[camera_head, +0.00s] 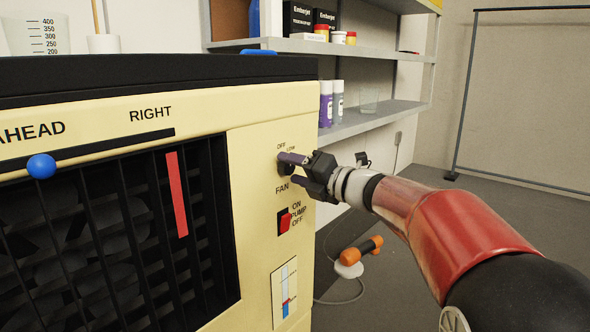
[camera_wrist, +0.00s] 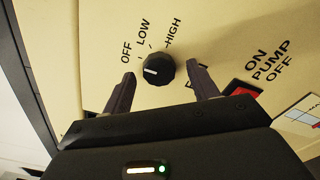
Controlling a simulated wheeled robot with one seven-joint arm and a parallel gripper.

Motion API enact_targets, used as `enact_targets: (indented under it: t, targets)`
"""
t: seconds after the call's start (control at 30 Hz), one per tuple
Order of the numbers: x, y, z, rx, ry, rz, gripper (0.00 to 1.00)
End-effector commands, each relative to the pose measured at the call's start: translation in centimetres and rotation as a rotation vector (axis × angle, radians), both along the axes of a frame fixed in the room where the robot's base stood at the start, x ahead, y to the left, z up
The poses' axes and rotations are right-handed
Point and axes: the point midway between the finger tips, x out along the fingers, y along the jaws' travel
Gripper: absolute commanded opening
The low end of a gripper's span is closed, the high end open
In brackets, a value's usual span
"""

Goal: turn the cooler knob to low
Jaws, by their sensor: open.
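The cooler (camera_head: 258,150) is a cream cabinet with a dark louvred grille. Its black fan knob (camera_wrist: 158,69) has OFF, LOW and HIGH printed around it. The knob's white mark faces left in the wrist view, on the OFF side rather than up at LOW. My gripper (camera_wrist: 163,75) is open, with one finger on each side of the knob and visible gaps between. In the head view my gripper (camera_head: 292,171) is at the panel and partly hides the knob and its labels. Whether the fingertips touch the panel, I cannot tell.
A red pump switch (camera_head: 285,221) sits below the knob, near the lower finger. Shelves (camera_head: 375,118) with bottles and boxes stand behind the cooler. An orange-handled tool (camera_head: 362,250) lies to the right, low down. Grey floor is open at the right.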

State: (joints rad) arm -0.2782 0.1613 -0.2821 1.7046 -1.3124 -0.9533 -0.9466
Motion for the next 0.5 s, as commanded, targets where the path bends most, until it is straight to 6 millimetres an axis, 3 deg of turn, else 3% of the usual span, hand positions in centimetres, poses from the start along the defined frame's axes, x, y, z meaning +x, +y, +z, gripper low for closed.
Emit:
enact_targets:
  t: [0.3, 0.5]
  targets:
    - [0.21, 0.32, 0.04, 0.002, 0.000, 0.000, 0.59]
    - [0.20, 0.30, 0.03, 0.001, 0.000, -0.001, 0.33]
